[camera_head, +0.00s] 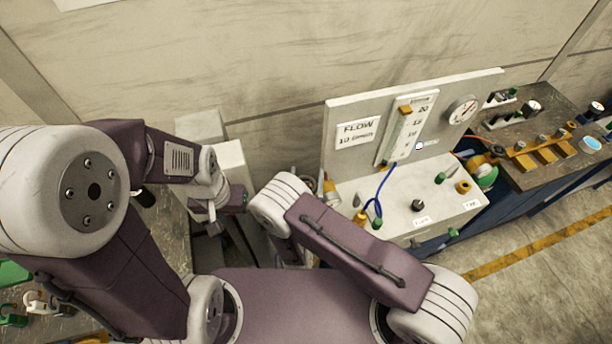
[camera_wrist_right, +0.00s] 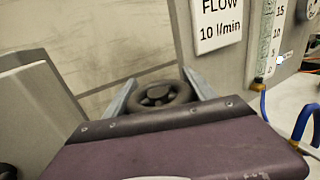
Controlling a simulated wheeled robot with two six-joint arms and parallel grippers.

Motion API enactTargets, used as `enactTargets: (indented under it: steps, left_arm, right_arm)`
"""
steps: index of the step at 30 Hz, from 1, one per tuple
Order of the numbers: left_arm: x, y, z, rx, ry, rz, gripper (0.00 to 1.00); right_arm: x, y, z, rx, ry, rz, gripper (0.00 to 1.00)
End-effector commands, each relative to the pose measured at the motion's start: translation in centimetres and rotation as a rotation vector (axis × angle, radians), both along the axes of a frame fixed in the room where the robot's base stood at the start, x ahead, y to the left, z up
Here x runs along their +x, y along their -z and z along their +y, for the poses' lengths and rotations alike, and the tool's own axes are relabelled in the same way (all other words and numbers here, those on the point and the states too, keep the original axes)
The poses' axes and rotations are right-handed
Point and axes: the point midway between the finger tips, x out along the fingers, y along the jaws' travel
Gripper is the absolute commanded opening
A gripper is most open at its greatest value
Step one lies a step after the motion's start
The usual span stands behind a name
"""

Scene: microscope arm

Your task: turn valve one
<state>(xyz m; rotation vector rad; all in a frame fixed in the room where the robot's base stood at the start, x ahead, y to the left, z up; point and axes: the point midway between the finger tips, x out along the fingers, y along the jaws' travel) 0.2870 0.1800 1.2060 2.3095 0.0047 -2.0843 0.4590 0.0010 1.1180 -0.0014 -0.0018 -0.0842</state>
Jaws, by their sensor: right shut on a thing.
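A black spoked handwheel (camera_wrist_right: 157,95), the valve, shows in the right wrist view below the "FLOW 10 l/min" sign (camera_wrist_right: 217,20). My right gripper (camera_wrist_right: 162,90) has one grey finger on each side of the wheel's rim and is shut on it. In the head view my right arm hides that gripper and the wheel. The flow tube (camera_head: 407,128) stands on the upright panel, with an orange part at its top. My left gripper (camera_head: 222,206) is at left of centre in the head view, apart from the panel; its jaws are too small to read.
The white panel (camera_head: 345,172) also carries a round gauge (camera_head: 463,110). A blue hose (camera_head: 381,190) runs down from the flow tube to the bench top, which holds several small knobs. A dark bench (camera_head: 530,170) with loose parts stands at right. Green-handled items (camera_head: 14,315) lie at lower left.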

Motion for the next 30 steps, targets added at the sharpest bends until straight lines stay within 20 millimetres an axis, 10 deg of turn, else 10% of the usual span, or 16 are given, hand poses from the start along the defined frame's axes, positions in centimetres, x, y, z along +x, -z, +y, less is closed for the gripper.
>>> enactTargets:
  steps: [12,23,24,26,30]
  left_arm:
    - [0.0,4.5,0.0,0.0,0.0,0.0,0.36]
    - [0.0,4.6,0.0,0.0,0.0,0.0,0.36]
    - [0.0,4.6,0.0,0.0,0.0,0.0,0.36]
    - [0.0,4.6,0.0,0.0,0.0,0.0,0.36]
    - [0.0,4.6,0.0,0.0,0.0,0.0,0.36]
  right_arm:
    - [-0.2,0.8,-0.5,0.004,0.237,-0.001,0.23]
    - [-0.3,0.3,-0.8,-0.002,0.291,0.008,0.23]
    - [-0.3,0.3,-0.8,-0.002,0.291,0.007,0.67]
    - [-0.3,0.2,-0.8,-0.002,0.29,0.007,0.83]
    - [-0.3,0.2,-0.8,-0.001,0.29,0.005,0.86]
